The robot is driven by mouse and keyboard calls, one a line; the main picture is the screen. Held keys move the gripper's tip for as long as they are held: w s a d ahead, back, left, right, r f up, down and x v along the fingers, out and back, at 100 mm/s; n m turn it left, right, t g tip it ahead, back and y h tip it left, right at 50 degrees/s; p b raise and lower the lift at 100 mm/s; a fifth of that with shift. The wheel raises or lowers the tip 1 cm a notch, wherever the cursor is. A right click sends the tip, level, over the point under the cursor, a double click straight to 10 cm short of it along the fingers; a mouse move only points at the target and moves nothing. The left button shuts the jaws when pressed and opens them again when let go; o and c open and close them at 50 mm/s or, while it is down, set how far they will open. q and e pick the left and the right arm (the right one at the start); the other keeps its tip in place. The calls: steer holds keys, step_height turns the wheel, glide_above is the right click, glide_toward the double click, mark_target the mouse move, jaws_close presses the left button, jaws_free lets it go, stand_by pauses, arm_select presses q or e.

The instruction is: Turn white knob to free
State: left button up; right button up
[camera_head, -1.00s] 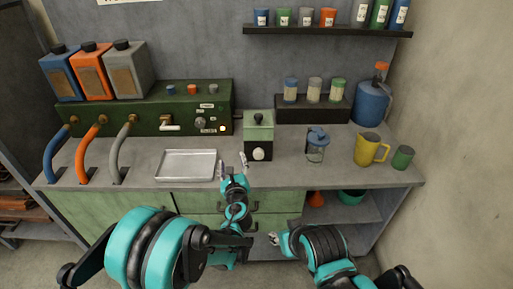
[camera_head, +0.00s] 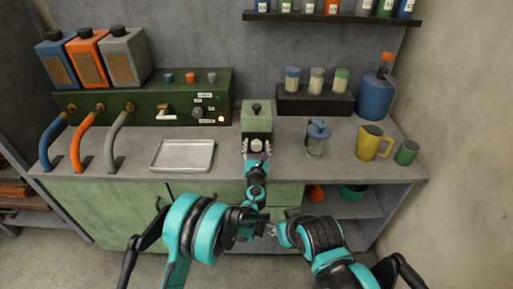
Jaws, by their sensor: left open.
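A small green-and-black box (camera_head: 257,118) with a black knob on top stands on the counter's middle. The round white knob on its front face is mostly covered by my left gripper (camera_head: 257,147). My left gripper is open, its two fingers at the left and right of the knob. I cannot tell whether they touch it. My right gripper (camera_head: 273,229) hangs low in front of the counter, partly behind my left arm; its jaws are too unclear to judge. The green machine (camera_head: 185,98) at the left has a lever (camera_head: 165,112) and a grey knob (camera_head: 197,113).
A metal tray (camera_head: 183,155) lies left of the box. A lidded glass jar (camera_head: 317,139), a yellow jug (camera_head: 373,142) and a green cup (camera_head: 406,153) stand at its right. Shakers (camera_head: 316,80) stand on a dark block behind.

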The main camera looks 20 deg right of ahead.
arm_select(q)
steer(key=c, duration=1.2)
